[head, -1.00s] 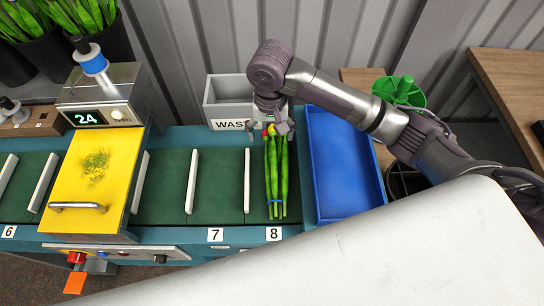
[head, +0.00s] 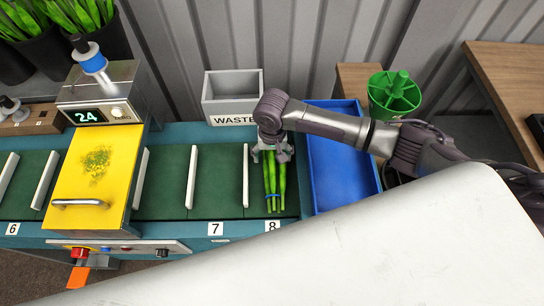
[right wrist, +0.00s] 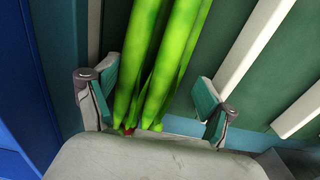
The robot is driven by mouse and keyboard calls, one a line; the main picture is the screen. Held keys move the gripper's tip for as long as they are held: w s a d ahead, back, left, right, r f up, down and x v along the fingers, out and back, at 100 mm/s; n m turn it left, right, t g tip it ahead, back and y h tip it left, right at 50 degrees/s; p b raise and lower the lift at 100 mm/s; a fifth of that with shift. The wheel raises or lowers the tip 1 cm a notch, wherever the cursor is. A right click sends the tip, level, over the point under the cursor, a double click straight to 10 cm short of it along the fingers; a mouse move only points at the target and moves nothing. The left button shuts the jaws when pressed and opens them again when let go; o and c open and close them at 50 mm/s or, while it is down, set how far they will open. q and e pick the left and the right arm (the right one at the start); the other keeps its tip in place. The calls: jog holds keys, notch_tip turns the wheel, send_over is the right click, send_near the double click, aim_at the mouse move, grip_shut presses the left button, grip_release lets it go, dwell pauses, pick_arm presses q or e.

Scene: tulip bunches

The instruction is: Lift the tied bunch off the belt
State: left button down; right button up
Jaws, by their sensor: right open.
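The tied bunch (head: 273,185) of green tulip stems lies on the green belt (head: 217,185) at position 8, with a blue tie near its lower end. My right gripper (head: 271,152) is over the bunch's upper end and hides the flower heads. In the right wrist view the stems (right wrist: 160,60) run between the two open fingers of the gripper (right wrist: 155,105), with a gap on each side. A bit of red shows at the base of the stems there. My left gripper is not in view.
A blue tray (head: 340,180) stands right of the belt. A grey waste bin (head: 233,112) is behind the belt. White dividers (head: 246,175) cross the belt, one just left of the bunch. A yellow cover (head: 92,185) and a green divided container (head: 393,100) flank the area.

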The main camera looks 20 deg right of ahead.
jog(key=c, duration=1.3)
jog(key=shift+r, duration=0.15)
